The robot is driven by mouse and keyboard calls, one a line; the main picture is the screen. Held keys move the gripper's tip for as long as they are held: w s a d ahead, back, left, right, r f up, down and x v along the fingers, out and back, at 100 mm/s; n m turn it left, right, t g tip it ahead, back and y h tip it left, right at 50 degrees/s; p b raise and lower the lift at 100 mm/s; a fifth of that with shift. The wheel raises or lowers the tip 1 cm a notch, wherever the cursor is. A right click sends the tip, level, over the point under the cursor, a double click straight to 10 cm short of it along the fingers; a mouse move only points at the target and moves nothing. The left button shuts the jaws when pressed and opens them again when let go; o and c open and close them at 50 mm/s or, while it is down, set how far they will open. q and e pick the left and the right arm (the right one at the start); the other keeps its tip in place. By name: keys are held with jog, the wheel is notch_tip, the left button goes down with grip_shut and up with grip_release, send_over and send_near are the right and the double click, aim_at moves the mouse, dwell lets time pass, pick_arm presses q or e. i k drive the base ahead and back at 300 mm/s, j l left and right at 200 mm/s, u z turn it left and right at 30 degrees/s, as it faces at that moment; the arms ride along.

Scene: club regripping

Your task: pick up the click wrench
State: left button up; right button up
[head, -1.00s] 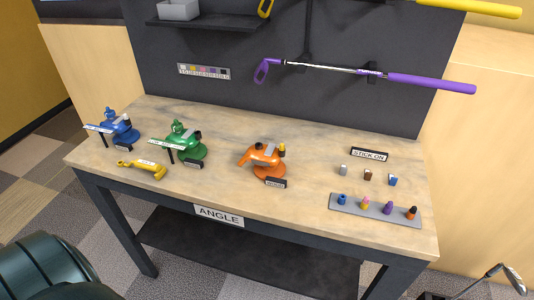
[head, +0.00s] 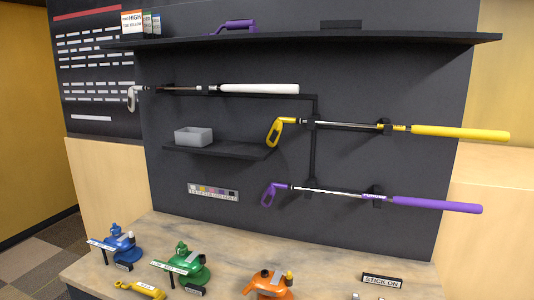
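A short yellow tool (head: 140,290) with a white label lies on the bench at the lower left of the head view, cut by the bottom edge. Its shape is like a wrench; the label is too small to read. A purple handled object (head: 234,27) lies on the top shelf, partly hidden by the shelf edge; I cannot tell which of the two is the click wrench. Neither of my grippers is in view.
The bench (head: 335,262) holds blue (head: 122,242), green (head: 186,264) and orange (head: 270,284) devices. White (head: 258,89), yellow (head: 455,132) and purple (head: 430,203) clubs hang on the dark wall panel. A grey bin (head: 193,137) stands on a small shelf (head: 215,151).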

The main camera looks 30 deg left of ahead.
aim_at(248, 24)
jog(key=j+u, duration=0.1)
jog(key=j, duration=0.9)
jog(key=j+u, duration=0.1)
jog(key=j, duration=0.9)
jog(key=j+u, duration=0.15)
jog(key=j, duration=0.85)
jog(key=j+u, duration=0.1)
jog(key=j, duration=0.9)
jog(key=i, duration=0.05)
